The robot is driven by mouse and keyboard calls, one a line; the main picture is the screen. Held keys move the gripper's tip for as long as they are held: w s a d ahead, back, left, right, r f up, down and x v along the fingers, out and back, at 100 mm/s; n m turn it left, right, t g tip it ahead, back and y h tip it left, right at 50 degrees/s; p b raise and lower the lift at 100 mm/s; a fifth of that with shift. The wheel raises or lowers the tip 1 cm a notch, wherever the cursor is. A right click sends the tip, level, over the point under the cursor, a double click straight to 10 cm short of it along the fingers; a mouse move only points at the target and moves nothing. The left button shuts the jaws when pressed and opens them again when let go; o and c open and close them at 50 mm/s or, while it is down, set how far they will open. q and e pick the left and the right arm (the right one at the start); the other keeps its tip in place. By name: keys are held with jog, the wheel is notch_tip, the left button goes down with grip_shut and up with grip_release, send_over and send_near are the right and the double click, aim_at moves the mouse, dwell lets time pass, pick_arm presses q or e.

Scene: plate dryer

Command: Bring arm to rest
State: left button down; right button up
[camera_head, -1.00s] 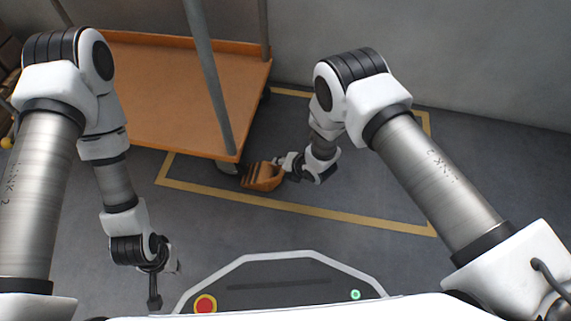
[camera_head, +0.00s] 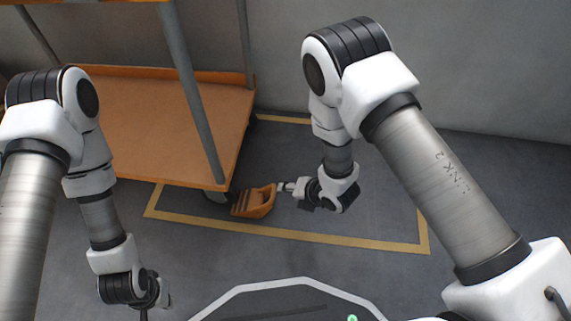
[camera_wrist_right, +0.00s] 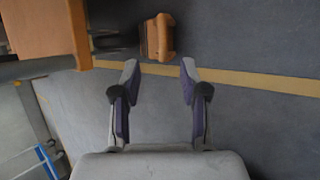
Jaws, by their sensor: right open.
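My right gripper (camera_head: 284,187) is low over the floor, just right of an orange-brown slatted holder (camera_head: 254,201). In the right wrist view its two fingers (camera_wrist_right: 159,68) are spread with nothing between them. The holder (camera_wrist_right: 165,36) lies beyond the fingertips there, apart from them. My left gripper (camera_head: 152,292) hangs at the lower left of the head view; its fingers are mostly hidden or cut off, and I cannot see their opening.
An orange cart (camera_head: 150,115) with grey posts stands at the left, close to the holder. A yellow floor line (camera_head: 300,236) marks a rectangle under my right arm. A grey wall (camera_head: 480,70) closes the back. Floor inside the rectangle's right part is clear.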

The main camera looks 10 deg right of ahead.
jog(key=s+d+r+m+g+h+p, duration=0.25)
jog(key=s+d+m+p, duration=0.25)
jog(key=s+d+m, duration=0.65)
jog(key=s+d+r+m+g+h+p, duration=0.2)
jog(key=s+d+r+m+g+p, duration=0.3)
jog(key=s+m, duration=1.1)
jog(key=w+r+m+p, duration=0.1)
jog(key=r+m+p, duration=0.1)
jog(key=r+p, duration=1.6)
jog(key=w+r+m+t+p, duration=0.1)
jog(key=w+r+m+p, duration=0.1)
jog(key=r+p, duration=1.6)
jog(key=shift+d+r+p, duration=0.3)
jog(key=shift+r+p, duration=0.1)
jog(key=shift+p, duration=0.4)
